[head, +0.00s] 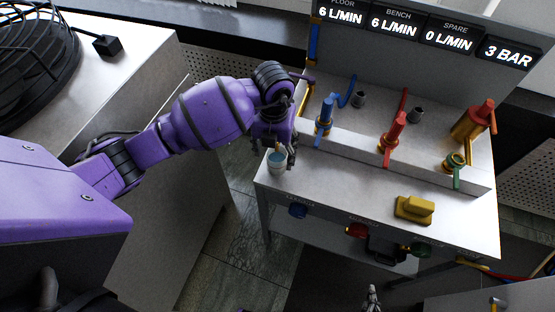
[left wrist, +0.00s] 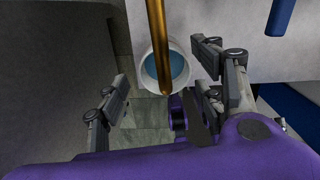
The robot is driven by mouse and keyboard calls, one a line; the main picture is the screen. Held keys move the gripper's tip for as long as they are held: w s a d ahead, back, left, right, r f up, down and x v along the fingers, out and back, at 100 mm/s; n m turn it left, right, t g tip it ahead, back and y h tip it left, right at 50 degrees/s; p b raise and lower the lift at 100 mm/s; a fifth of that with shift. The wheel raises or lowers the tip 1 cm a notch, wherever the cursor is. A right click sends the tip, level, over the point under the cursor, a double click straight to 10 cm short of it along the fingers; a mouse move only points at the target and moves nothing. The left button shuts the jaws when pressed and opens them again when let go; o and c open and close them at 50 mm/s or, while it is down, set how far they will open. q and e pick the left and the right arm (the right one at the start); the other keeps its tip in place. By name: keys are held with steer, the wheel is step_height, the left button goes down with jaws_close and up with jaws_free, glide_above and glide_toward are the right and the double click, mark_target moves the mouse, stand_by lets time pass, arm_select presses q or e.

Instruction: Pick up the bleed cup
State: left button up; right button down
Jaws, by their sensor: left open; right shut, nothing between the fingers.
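The bleed cup, a small pale round cup with a blue inside (head: 277,163), stands upright at the left corner of the grey bench. In the left wrist view its rim and blue inside show (left wrist: 178,65), partly hidden by a gold rod (left wrist: 157,30). My left gripper (head: 276,146) is above and around the cup in the head view. It is open, with one finger on each side of the cup in the wrist view (left wrist: 165,85), and gaps show there. My right gripper (head: 372,297) is low at the bottom edge of the head view, shut and empty, away from the cup.
On the bench are blue (head: 325,115), red (head: 392,130) and green (head: 456,160) valves, a red-and-gold fitting (head: 473,122) and a yellow block (head: 414,208). Coloured knobs sit on the bench front. A display panel (head: 430,35) stands behind.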

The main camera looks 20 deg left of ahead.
mark_target(275, 153)
arm_select(q)
step_height(275, 153, down, 4)
steer(key=shift+w+d+f, duration=0.1)
steer(key=shift+w+f, duration=0.05)
steer(key=c, duration=1.3)
steer(key=shift+w+r, duration=0.1)
steer(key=shift+r, duration=0.1)
